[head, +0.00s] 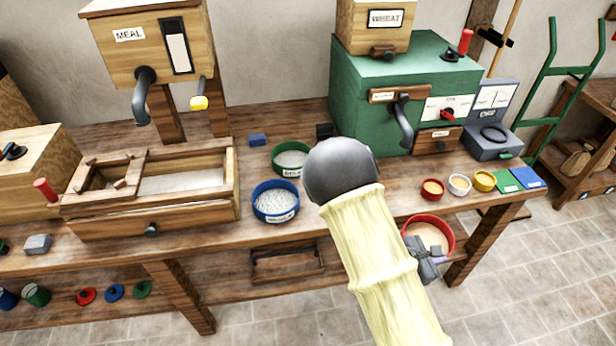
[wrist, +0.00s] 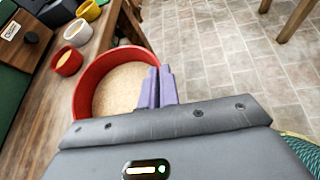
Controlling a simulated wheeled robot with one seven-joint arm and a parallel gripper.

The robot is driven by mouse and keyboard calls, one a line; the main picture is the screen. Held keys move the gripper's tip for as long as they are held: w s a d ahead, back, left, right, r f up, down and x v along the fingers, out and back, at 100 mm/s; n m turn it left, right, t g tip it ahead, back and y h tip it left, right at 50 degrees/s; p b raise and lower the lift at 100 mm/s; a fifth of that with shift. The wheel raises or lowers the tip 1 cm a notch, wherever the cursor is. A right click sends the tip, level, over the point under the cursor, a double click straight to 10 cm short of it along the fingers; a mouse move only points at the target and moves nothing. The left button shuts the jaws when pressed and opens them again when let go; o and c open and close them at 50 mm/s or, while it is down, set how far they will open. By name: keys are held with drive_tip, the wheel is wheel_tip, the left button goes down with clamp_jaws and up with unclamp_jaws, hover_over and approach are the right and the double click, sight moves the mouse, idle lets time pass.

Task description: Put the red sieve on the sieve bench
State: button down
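The red sieve (head: 450,234) is a round red pan holding pale tan material, off the front edge of the wooden bench (head: 330,210) at its right part. In the wrist view the red sieve (wrist: 87,95) looks level, with floor behind its right side. A blue sieve (head: 276,216) with white material and a green sieve (head: 290,174) stand on the bench, left of my arm.
Small red (head: 432,189), white (head: 459,185) and yellow (head: 484,181) bowls stand along the right front edge, beside green and blue cards (head: 526,178). A green mill (head: 375,95) stands behind. A wooden bin (head: 150,205) fills the left. A lower shelf holds a tray (head: 288,262).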

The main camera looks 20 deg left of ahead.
drive_tip(key=f+b, duration=0.1)
drive_tip(key=d+f+b, duration=0.1)
drive_tip(key=f, duration=0.1)
drive_tip(key=s+f+b, duration=0.1)
drive_tip(key=f+b, duration=0.1)
drive_tip(key=shift+d, duration=0.25)
